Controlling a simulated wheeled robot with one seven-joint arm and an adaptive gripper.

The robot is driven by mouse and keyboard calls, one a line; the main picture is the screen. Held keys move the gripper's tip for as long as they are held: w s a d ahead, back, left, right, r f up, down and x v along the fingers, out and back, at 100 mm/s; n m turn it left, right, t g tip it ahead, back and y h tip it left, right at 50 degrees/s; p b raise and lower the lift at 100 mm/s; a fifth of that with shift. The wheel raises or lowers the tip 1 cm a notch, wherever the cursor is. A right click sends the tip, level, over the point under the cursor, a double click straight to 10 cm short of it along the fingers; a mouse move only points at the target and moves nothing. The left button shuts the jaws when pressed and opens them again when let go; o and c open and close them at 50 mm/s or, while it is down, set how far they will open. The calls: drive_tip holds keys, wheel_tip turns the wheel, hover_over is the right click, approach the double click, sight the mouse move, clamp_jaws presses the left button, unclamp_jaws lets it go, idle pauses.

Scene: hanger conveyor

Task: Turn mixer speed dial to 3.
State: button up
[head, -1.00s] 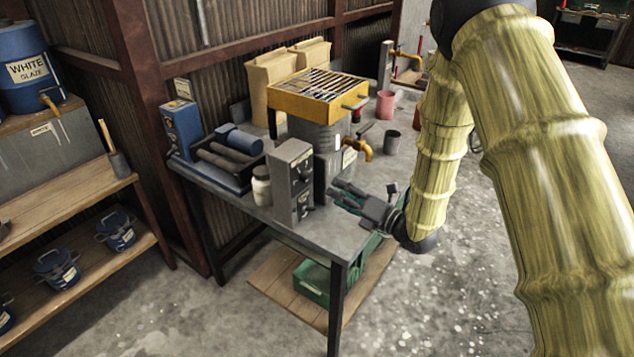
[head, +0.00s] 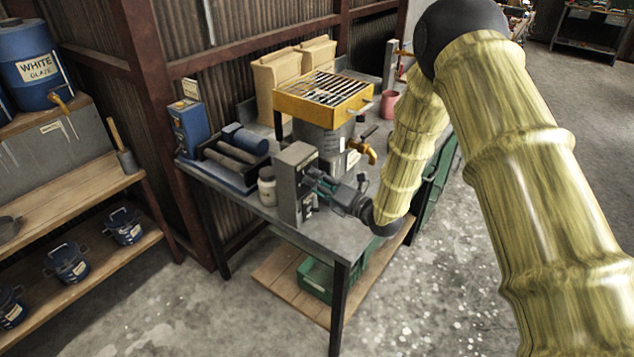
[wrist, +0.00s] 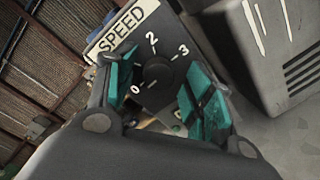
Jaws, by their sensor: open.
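The speed dial (wrist: 157,72) is a dark round knob on a grey control box (head: 291,178). In the wrist view the marks 0, 2 and 3 show around it, under a white SPEED label (wrist: 122,30). Which mark the dial points to is not clear. My gripper (wrist: 162,88) is open, with one teal finger pad on each side of the dial in the wrist view. Whether the pads touch it cannot be told. In the head view my gripper (head: 325,187) is at the box's right face, and the dial is hidden there.
The box stands on a grey metal table (head: 280,222). A white jar (head: 267,187) and a tray of rollers (head: 232,158) are left of it. A yellow grated frame (head: 323,97) over a metal drum with a tap (head: 366,150) stands behind.

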drive_tip(key=shift+c, duration=0.3)
drive_tip(key=c, duration=1)
drive_tip(key=shift+o, duration=0.3)
